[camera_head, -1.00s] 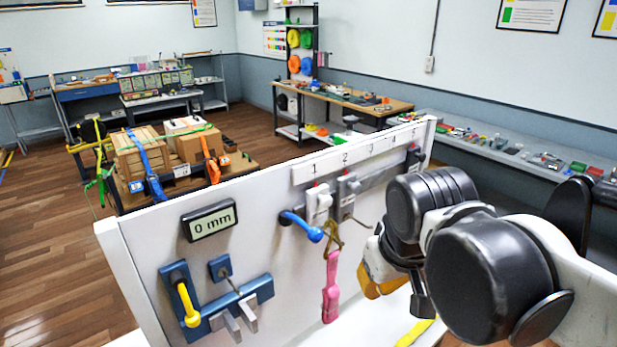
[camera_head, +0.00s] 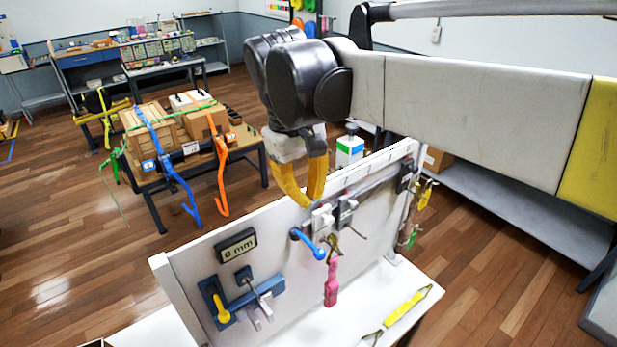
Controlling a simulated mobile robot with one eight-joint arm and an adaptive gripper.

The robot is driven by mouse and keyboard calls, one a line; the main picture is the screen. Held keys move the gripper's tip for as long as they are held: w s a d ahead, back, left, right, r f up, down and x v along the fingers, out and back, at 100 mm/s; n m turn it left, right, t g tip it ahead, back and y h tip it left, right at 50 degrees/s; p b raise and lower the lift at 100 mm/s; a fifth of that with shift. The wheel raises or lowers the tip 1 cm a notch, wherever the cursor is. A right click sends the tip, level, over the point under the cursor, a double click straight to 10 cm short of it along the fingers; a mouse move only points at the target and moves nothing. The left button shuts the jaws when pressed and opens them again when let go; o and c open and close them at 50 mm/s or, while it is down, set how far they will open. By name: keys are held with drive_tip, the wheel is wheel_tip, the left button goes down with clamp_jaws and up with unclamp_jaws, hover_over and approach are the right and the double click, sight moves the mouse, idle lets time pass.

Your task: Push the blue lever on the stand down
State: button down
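The blue lever (camera_head: 308,243) sticks out from the front of the white upright stand panel (camera_head: 290,285), with its rounded end pointing down and to the right. My gripper (camera_head: 309,203) has yellow fingers that point down and converge at their tips. It looks shut and empty. It is at the panel's top edge in the picture, above the blue lever and apart from it. My fingers cover part of the panel's top strip. A yellow lever (camera_head: 219,308) sits on a blue bracket lower left on the same panel.
Grey latches (camera_head: 346,207) and a hanging pink strap handle (camera_head: 331,282) are right of the blue lever. A display (camera_head: 236,246) reads 0 mm. A yellow strap (camera_head: 408,306) lies on the white base. A table with crates (camera_head: 150,122) stands behind, left.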

sight(322, 253)
drive_tip(key=shift+f, duration=0.1)
drive_tip(key=f, duration=0.4)
drive_tip(key=d+f+p, duration=0.1)
drive_tip(key=f, duration=0.4)
drive_tip(key=d+f, duration=0.1)
drive_tip(key=f, duration=0.3)
drive_tip(key=shift+w+d+f, duration=0.1)
drive_tip(key=shift+w+f, duration=0.25)
drive_tip(key=shift+s+d+f+t, duration=0.15)
drive_tip(key=shift+s+f+t, duration=0.05)
drive_tip(key=shift+f+t, duration=0.1)
drive_tip(key=shift+f+y+b, duration=0.15)
drive_tip(key=shift+y+b, duration=0.15)
drive_tip(key=shift+s+d+f+t+y+b, duration=0.15)
drive_tip(key=shift+s+f+t+y+b, duration=0.1)
drive_tip(key=shift+f+t+b, duration=0.25)
drive_tip(key=shift+s+d+f+t+y+b, duration=0.15)
drive_tip(key=shift+f+t+y+b, duration=0.1)
drive_tip(key=shift+f+t+b, duration=0.2)
drive_tip(key=w+a+f+m+t+y+b, duration=0.1)
drive_tip(key=f+t+y+b, duration=0.5)
drive_tip(key=b, duration=1.6)
drive_tip(key=shift+w+a+f+t, duration=0.7)
drive_tip(key=shift+w+f+t, duration=0.5)
drive_tip(key=shift+f+t, duration=1.25)
